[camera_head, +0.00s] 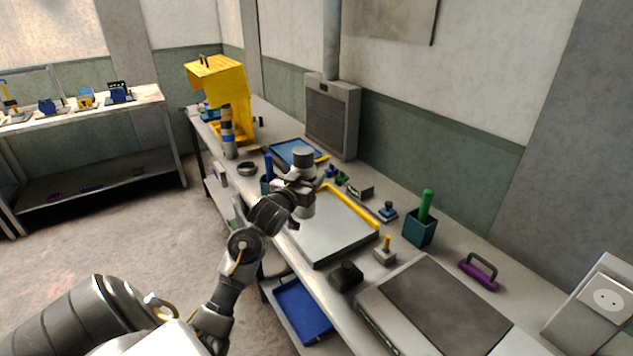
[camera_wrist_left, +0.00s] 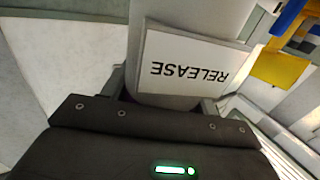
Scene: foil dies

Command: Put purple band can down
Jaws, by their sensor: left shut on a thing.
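My left gripper (camera_head: 300,184) is shut around a grey can (camera_head: 304,156) with a dark top. The can is roughly upright, and its lower part shows below the jaws, over the grey tray with a yellow edge (camera_head: 360,208). I cannot tell whether its base touches the tray. In the left wrist view the can (camera_wrist_left: 190,22) fills the space between the jaws (camera_wrist_left: 165,98). A white label on it reads RELEASE, upside down. My right gripper is out of view.
A blue tray (camera_head: 296,152) and a dark ring (camera_head: 247,168) lie farther along the bench. A teal holder (camera_head: 420,228), a black block (camera_head: 346,276) and a purple-based handle (camera_head: 478,275) are nearer. The grey tray's near part is clear.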

